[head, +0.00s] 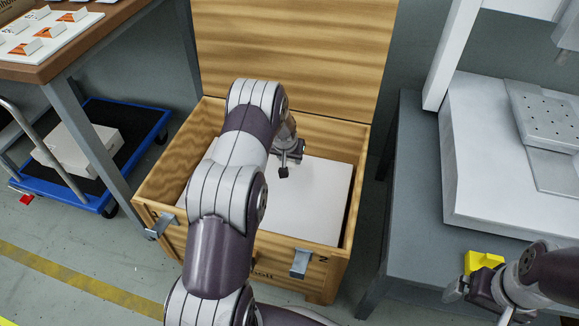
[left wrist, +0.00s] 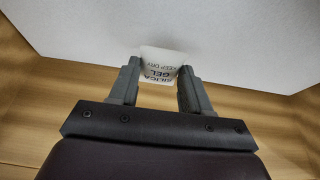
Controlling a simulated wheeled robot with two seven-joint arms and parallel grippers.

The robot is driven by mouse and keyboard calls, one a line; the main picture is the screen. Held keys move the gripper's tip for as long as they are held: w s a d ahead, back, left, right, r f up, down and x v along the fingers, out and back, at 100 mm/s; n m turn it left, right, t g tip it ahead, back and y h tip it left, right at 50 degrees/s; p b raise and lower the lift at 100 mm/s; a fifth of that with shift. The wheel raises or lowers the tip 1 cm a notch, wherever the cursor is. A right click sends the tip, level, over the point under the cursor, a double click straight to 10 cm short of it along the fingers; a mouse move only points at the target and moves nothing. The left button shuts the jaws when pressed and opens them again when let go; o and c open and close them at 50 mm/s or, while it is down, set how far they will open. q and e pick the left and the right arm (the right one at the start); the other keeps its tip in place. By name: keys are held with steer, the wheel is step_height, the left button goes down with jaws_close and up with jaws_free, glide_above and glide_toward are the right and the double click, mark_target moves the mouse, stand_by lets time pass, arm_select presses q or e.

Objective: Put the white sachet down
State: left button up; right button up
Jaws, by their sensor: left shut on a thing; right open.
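The white sachet (left wrist: 160,63), printed "SILICA GEL KEEP DRY", is between the two fingers of my left gripper (left wrist: 157,80), which is shut on it. In the left wrist view it shows against a white surface, and I cannot tell whether it touches it. In the head view my left gripper (head: 287,168) is inside the open wooden crate (head: 158,190), over the white slab (head: 320,195) in it; I cannot make out the sachet there. My right gripper (head: 474,290) is open at the lower right, beside a yellow block (head: 483,262).
The crate's lid (head: 300,50) stands raised at the back. A grey table (head: 400,225) with a white machine (head: 470,150) stands to the right. A wooden-topped bench (head: 80,65) and a blue trolley (head: 95,205) with a white box (head: 75,148) are at left.

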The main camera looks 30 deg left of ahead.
arm_select(q)
step_height(320, 180, down, 3)
steer(key=shift+r+b, duration=0.1)
steer(key=shift+b, duration=0.45)
steer(key=shift+c, duration=0.4)
steer(key=shift+r, duration=0.1)
steer(key=o, duration=1.1)
arm_select(e)
step_height(320, 180, down, 2)
